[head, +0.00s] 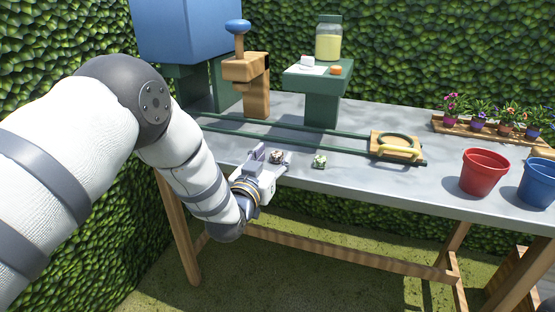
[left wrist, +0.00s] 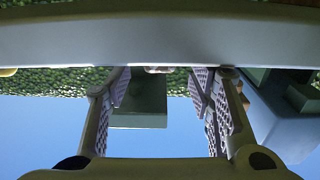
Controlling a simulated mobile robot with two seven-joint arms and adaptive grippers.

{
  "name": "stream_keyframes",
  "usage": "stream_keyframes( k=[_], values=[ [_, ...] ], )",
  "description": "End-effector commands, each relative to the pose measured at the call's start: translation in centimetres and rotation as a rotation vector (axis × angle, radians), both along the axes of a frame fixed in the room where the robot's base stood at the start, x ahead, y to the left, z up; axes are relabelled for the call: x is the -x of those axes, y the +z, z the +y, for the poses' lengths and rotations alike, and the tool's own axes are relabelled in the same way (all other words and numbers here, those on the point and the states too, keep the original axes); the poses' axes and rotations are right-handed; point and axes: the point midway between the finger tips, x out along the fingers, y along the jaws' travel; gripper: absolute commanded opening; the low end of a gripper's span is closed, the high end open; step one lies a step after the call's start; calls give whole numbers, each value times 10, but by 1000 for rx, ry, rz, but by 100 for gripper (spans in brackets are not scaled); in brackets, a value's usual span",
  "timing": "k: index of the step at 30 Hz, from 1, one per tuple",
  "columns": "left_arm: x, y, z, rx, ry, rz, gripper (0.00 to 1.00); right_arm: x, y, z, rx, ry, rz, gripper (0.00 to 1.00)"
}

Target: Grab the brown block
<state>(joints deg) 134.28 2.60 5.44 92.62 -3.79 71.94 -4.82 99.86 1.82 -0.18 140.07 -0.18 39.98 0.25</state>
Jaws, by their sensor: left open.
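A small brownish patterned block (head: 277,156) sits on the grey table near its front edge in the head view. A small green block (head: 320,160) lies to its right, apart from it. My left gripper (head: 268,161) comes in from the left at the front edge, its open jaws right by the brown block; I cannot tell whether they touch it. In the left wrist view my left gripper (left wrist: 158,92) shows two spread fingers with patterned pads. A small pale thing (left wrist: 158,69) shows between them, too cut off to identify. My right gripper is not in view.
A wooden stand (head: 256,98) and a green stand (head: 322,105) rise behind. Red (head: 484,172) and blue (head: 538,182) pots stand right.

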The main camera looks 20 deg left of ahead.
Motion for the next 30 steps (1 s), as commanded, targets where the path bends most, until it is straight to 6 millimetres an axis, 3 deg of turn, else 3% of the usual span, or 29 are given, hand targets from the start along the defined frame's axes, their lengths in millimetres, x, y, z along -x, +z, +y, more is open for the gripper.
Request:
stream_keyframes(
  k=[3, 9, 15, 25, 30],
  values=[
    [-13, -2, -1, 0, 0, 2, 48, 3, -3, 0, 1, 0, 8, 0],
    [-15, -1, -1, 0, 0, 2, 48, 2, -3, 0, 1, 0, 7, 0],
    [-14, -1, -1, 0, 0, 2, 6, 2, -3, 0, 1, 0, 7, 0],
    [-14, 0, -1, 0, 0, 2, 5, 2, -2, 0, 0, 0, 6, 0],
    [-15, 21, -1, 0, 0, -2, 5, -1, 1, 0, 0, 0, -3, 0]
  ],
)
